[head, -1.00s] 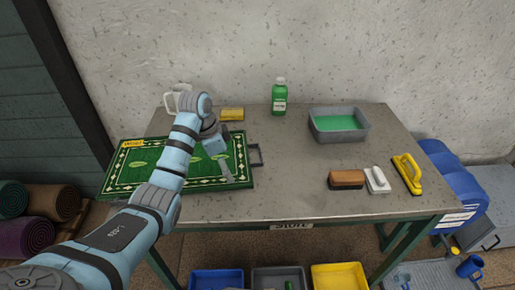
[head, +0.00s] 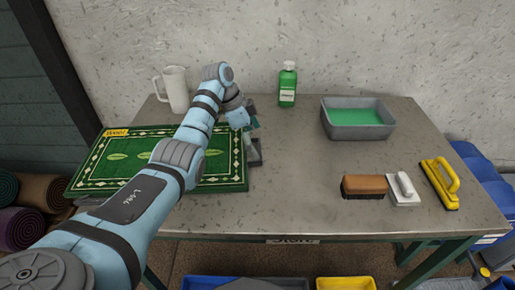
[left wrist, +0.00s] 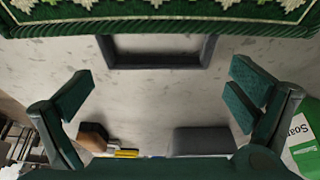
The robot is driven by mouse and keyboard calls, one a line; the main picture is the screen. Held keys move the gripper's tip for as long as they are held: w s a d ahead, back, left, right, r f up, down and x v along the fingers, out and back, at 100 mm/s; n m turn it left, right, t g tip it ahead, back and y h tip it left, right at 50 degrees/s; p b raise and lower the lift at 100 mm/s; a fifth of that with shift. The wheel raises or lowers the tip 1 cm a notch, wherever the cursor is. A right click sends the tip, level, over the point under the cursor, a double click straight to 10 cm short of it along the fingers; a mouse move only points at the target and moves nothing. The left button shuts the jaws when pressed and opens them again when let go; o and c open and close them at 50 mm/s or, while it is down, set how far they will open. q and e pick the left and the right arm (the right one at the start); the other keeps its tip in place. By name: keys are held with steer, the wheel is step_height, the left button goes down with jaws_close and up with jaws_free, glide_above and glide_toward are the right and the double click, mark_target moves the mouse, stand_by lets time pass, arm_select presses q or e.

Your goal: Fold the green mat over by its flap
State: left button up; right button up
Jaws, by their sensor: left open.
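The green mat (head: 110,165), patterned with a pale border and leaf shapes, lies on the left of the table, partly hidden behind my left arm. A dark grey loop handle (head: 255,155) sticks out from its right edge; it is the only flap-like part I can make out. In the left wrist view the handle (left wrist: 157,65) shows below the mat's patterned edge (left wrist: 150,30). My left gripper (head: 252,118) is open and empty beside the mat's right edge, close to the handle. Its two fingers are spread wide (left wrist: 160,92), with the handle apart from them. My right gripper is out of view.
A white jug (head: 174,88) and a green soap bottle (head: 287,85) stand at the back. A grey tub (head: 357,120) holds green liquid. A brown brush (head: 364,187), a white scrubber (head: 404,190) and a yellow-handled brush (head: 438,183) lie at right. The table's middle is clear.

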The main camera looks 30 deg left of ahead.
arm_select(q)
steer(key=shift+x, duration=1)
steer(key=shift+s+d+r, duration=0.1)
steer(key=shift+s, duration=0.05)
steer(key=shift+c, duration=0.2)
steer(key=c, duration=1.4)
steer(key=s+a+r+t+h+p, duration=0.1)
steer(key=r+p, duration=0.2)
steer(key=r, duration=0.2)
steer(key=a+r+t+h+p, duration=0.1)
steer(key=a+r+h+p, duration=0.1)
steer(key=r+p, duration=0.2)
steer(key=s+a+r+t+h+p, duration=0.1)
steer(key=r+h+p, duration=0.1)
steer(key=r, duration=0.4)
steer(key=shift+s+a+p, duration=0.3)
steer(key=shift+a+p, duration=0.05)
steer(key=shift+p, duration=0.3)
